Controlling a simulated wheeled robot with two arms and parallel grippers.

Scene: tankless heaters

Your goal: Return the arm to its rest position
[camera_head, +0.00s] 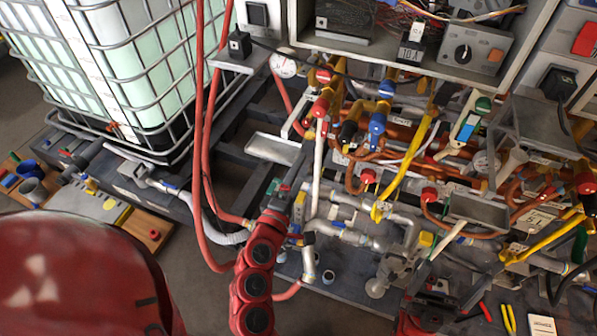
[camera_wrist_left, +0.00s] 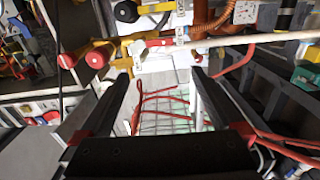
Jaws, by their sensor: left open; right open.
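My left arm (camera_head: 253,270), red with black round joint covers, reaches up from the bottom middle of the head view. My left gripper (camera_head: 300,165) is at its far end, in front of the pipework; its fingers are hard to pick out there. In the left wrist view, the left gripper (camera_wrist_left: 163,85) shows two dark fingers spread wide apart with nothing held between them. Pipes and a pale panel show beyond the fingertips. My right gripper (camera_head: 430,295) shows partly at the bottom right of the head view, low near the bench, open as far as seen.
Dense copper, grey and yellow pipes with coloured valves (camera_head: 377,123) surround the left gripper. Red hoses (camera_head: 205,130) hang to its left. A caged white tank (camera_head: 120,60) stands at the upper left. Loose tools (camera_head: 508,318) lie at the lower right. Bare floor (camera_head: 190,275) shows lower left.

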